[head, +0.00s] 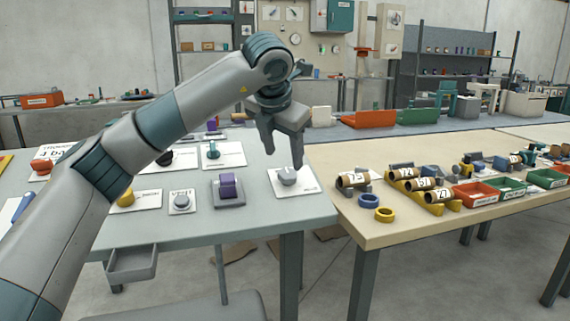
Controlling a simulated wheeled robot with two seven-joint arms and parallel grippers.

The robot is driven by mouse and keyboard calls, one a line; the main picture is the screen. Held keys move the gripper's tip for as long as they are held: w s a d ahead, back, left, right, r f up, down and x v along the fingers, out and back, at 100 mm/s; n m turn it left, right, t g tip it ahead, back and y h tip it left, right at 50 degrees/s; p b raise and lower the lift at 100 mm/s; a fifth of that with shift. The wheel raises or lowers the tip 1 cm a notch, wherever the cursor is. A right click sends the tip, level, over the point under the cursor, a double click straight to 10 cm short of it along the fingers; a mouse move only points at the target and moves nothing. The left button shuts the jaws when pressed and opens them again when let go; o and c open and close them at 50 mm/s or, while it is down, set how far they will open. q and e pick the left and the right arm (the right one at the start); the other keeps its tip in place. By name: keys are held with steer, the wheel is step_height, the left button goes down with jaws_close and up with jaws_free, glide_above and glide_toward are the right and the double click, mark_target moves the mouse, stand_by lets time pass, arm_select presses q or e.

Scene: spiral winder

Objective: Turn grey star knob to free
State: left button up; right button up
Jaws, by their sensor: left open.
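A grey knob (287,176) sits on a white plate (304,187) near the right edge of the grey-green table. Its exact shape and setting are too small to tell. My left gripper (283,160) points down just above and behind the knob, fingers apart, with nothing between them. The fingertips look close to the knob, but I cannot tell if they touch it. Another small grey knob (181,201) is on a white plate farther left. My right gripper is not in view.
A purple block on a grey base (228,190) and a yellow knob (125,196) stand left of the grey knob. A wooden table (420,226) on the right holds cardboard tubes, yellow and blue rings, and red and green trays. The grey-green table's front strip (240,222) is clear.

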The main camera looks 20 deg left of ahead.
arm_select(q)
steer(key=v, duration=1)
steer(key=shift+r, duration=0.15)
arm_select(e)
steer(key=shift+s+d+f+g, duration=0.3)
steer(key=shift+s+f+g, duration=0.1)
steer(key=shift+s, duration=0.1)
arm_select(q)
steer(key=shift+s, duration=0.1)
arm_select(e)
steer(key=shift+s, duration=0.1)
